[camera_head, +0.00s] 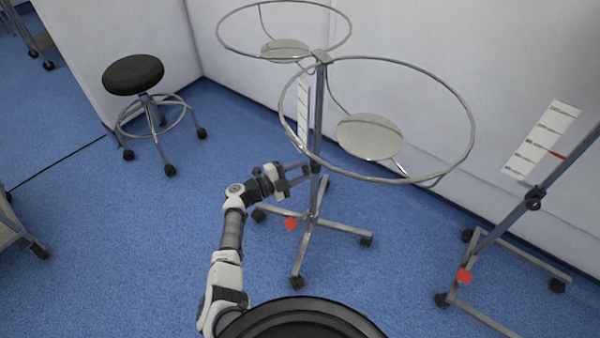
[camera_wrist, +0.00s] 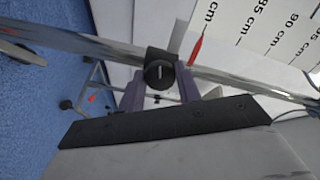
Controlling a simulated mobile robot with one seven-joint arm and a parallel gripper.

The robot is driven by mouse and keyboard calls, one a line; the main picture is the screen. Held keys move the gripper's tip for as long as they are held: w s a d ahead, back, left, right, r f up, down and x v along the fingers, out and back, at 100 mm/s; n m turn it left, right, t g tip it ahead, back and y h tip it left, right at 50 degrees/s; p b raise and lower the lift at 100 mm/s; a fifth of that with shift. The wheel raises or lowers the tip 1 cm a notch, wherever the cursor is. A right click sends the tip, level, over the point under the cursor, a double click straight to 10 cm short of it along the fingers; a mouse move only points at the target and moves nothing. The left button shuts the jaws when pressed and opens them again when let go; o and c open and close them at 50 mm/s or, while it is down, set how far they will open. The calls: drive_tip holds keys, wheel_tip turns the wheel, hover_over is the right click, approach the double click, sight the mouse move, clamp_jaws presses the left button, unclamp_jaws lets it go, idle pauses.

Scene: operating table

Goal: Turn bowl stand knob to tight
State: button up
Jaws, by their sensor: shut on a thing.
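The bowl stand has a metal pole (camera_head: 318,115) with two wire rings at the top and a wheeled base. In the head view my gripper (camera_head: 300,172) reaches the pole from the left. The knob is too small there to read its turn.
A white height scale (camera_wrist: 275,30) with a red pointer (camera_wrist: 196,46) is beside the collar. A second stand (camera_head: 500,225) is at the right. A black stool (camera_head: 133,75) is at the left. White walls are close behind. Blue floor is free at the front left.

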drive_tip(key=m+b, duration=0.1)
drive_tip(key=m, duration=0.3)
drive_tip(key=shift+f, duration=0.1)
drive_tip(key=shift+m+b, duration=0.8)
drive_tip(key=shift+m, duration=0.7)
drive_tip(key=o, duration=1)
drive_tip(key=shift+c, duration=0.2)
drive_tip(key=shift+a, duration=0.1)
